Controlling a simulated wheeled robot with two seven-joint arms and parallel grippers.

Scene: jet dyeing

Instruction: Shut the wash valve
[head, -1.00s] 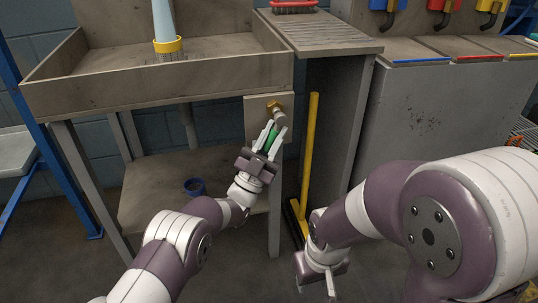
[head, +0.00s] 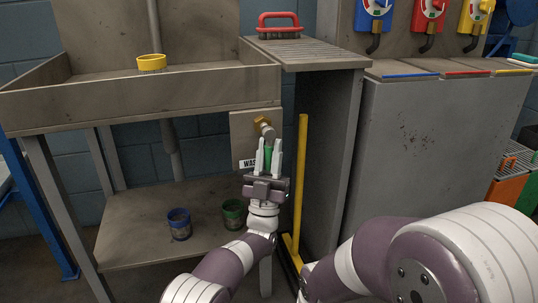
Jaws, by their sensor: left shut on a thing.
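The wash valve (head: 265,127) sticks out from a plate below the sink's right end, with a brass-coloured fitting and a green lever. A label partly reading "WAS" (head: 248,164) is beside it, partly covered by my gripper. My left gripper (head: 268,160) comes up from below with its pale fingers on both sides of the green lever, shut on it. The lever points down from the fitting, and its lower part is hidden between the fingers. My right arm crosses the lower right; its gripper is out of the picture.
The sink (head: 120,118) holds a yellow ring-shaped vessel (head: 151,63). Blue (head: 180,224) and green (head: 234,214) cups stand on the shelf below. A yellow pole (head: 301,180) stands close right of my left gripper. A red-handled brush (head: 279,26) lies on the slatted top.

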